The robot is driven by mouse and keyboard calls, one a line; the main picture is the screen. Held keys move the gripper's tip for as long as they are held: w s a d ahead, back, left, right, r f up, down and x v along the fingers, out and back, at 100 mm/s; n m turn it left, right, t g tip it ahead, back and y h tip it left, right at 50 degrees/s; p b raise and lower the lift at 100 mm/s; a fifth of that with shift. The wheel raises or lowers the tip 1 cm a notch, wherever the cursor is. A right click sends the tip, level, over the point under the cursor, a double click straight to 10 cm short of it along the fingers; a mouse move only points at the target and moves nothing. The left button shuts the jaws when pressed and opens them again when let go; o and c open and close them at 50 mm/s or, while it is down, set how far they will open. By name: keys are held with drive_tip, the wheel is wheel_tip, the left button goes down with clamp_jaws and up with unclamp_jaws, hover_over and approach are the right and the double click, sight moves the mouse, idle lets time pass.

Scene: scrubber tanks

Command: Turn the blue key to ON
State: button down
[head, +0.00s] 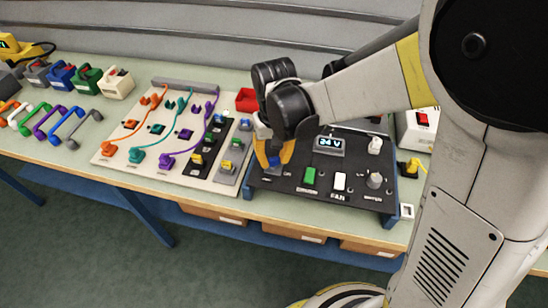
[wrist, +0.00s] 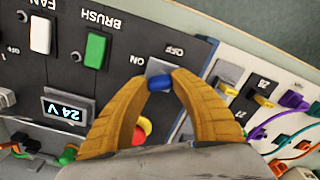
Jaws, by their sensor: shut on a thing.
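The blue key (wrist: 160,82) sits in a grey plate (wrist: 158,67) on the dark control panel (head: 275,185). The wrist view shows the words ON and OFF beside this plate, upside down. My gripper (wrist: 161,80) has its two orange-yellow fingertips closed on either side of the key. In the head view my gripper (head: 275,160) reaches down onto the left part of the panel, and its fingers mostly cover the key. Only the end of the key shows between the fingertips, so its exact angle is hard to tell.
The panel also carries a lit 24 V display (head: 328,144), a green BRUSH switch (head: 309,175), a white FAN switch (head: 339,181) and a grey knob (head: 375,181). A red-and-yellow button (wrist: 142,130) lies close to my fingers. A cable board (head: 125,165) stands left.

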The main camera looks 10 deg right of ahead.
sight(275, 158)
idle(0.3)
drive_tip(key=c, duration=1.1)
unclamp_jaws()
drive_tip(key=shift+o, duration=0.2)
wheel_tip(275, 158, up, 12)
drive_tip(key=shift+d, duration=0.1)
drive_tip(key=s+d+r+m+t, duration=0.1)
drive_tip(key=s+d+t, duration=0.6)
drive_tip(key=s+d, duration=0.3)
drive_tip(key=d, duration=0.3)
drive_tip(key=shift+s+d+r+m, duration=0.15)
drive_tip(key=shift+s+r+m, duration=0.05)
drive_tip(key=shift+s+m, duration=0.2)
